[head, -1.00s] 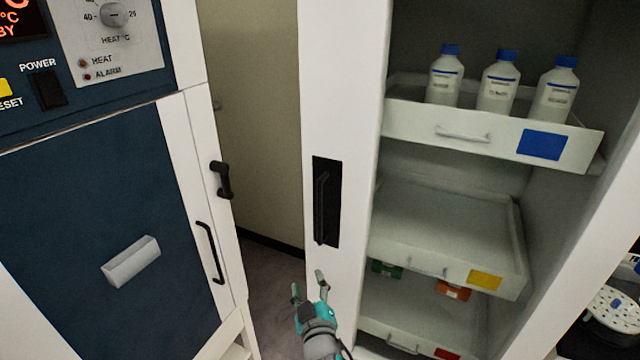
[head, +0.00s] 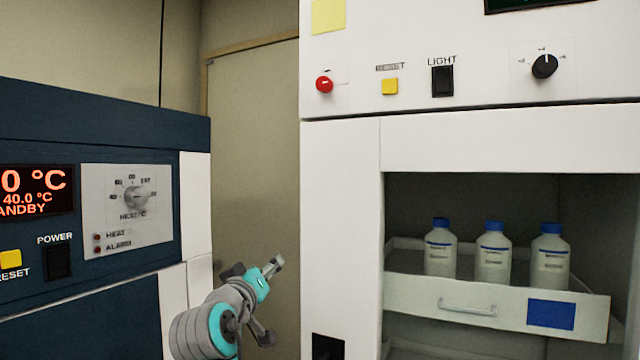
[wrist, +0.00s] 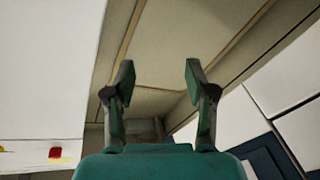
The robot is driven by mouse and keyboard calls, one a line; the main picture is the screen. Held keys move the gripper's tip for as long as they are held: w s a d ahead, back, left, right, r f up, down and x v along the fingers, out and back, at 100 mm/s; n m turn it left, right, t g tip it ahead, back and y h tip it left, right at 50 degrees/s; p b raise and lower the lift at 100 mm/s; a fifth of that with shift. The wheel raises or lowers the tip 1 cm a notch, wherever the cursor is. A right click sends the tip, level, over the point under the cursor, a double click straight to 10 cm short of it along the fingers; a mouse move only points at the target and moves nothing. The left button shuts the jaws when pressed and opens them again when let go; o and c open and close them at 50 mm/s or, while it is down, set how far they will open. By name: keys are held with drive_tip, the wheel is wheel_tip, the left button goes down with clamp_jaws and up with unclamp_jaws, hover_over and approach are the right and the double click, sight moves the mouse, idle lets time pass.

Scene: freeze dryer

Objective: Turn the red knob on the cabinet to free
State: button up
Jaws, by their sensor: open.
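The red knob (head: 324,84) is a small round knob at the left end of the white cabinet's (head: 345,150) upper panel, in the head view. A small mark above it is too small to read, so I cannot tell its setting. My gripper (head: 273,266) is raised in the gap left of the cabinet, lower than the knob and apart from it. In the wrist view my gripper (wrist: 160,75) has its two fingers spread with nothing between them. A small red patch (wrist: 55,152) shows there at the lower left; I cannot tell if it is the knob.
A yellow reset button (head: 390,87), a black light switch (head: 443,81) and a black dial (head: 544,66) sit right of the knob. Blue-capped bottles (head: 494,252) stand on an open cabinet's drawer (head: 420,286). The blue freeze dryer (head: 110,125) stands at left.

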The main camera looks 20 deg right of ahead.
drive_tip(key=s+r+m+g+h, duration=0.1)
drive_tip(key=s+r+m, duration=0.1)
drive_tip(key=r, duration=0.9)
drive_tip(key=s+r+m+g+h, duration=0.1)
drive_tip(key=s+r+m+h, duration=0.15)
drive_tip(key=r, duration=0.75)
drive_tip(key=m+g, duration=0.2)
drive_tip(key=m, duration=0.1)
approach(321, 82)
drive_tip(key=shift+n+h, duration=0.25)
drive_tip(key=x, duration=0.9)
drive_tip(key=shift+w+d+f, duration=0.1)
drive_tip(key=shift+w+f, duration=0.1)
clamp_jaws()
